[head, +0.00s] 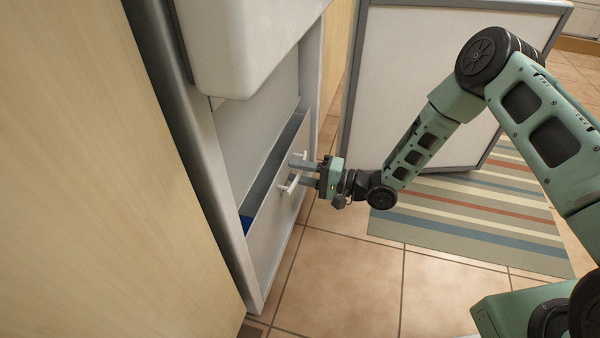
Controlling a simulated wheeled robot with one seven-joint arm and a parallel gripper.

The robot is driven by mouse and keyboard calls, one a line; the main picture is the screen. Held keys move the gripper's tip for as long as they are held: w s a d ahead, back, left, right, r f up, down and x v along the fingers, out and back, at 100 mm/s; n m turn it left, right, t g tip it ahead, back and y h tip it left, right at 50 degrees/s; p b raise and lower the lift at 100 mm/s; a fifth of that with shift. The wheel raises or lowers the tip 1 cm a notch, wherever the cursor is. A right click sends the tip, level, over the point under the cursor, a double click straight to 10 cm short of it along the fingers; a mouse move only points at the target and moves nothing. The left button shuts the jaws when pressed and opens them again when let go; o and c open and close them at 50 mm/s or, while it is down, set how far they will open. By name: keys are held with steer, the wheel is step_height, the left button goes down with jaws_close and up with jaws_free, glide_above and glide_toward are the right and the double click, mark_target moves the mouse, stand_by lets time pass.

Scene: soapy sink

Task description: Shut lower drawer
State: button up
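The lower drawer (272,224) is a grey, narrow drawer low in the cabinet, pulled partly out so that its open top shows. A white bar handle (288,186) is on its front. My gripper (300,172) is in front of the drawer, with its fingers apart and pointing at the front by the handle. The fingers overlap the handle's middle in the picture. I cannot tell whether they touch it. A small blue thing (246,223) shows inside the drawer at its near end.
A white sink-like basin or bin (245,45) is above the drawer. A white door panel with a grey frame (430,60) stands open at the back right. A striped rug (470,215) lies on the tiled floor (345,275). A pale wooden panel (95,180) fills the left.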

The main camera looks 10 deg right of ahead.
jaws_close()
steer(key=shift+x, duration=2.15)
jaws_free()
steer(key=shift+a, duration=0.1)
steer(key=p, duration=0.7)
glide_toward(286, 169)
steer(key=v, duration=0.6)
steer(key=shift+s+d, duration=0.25)
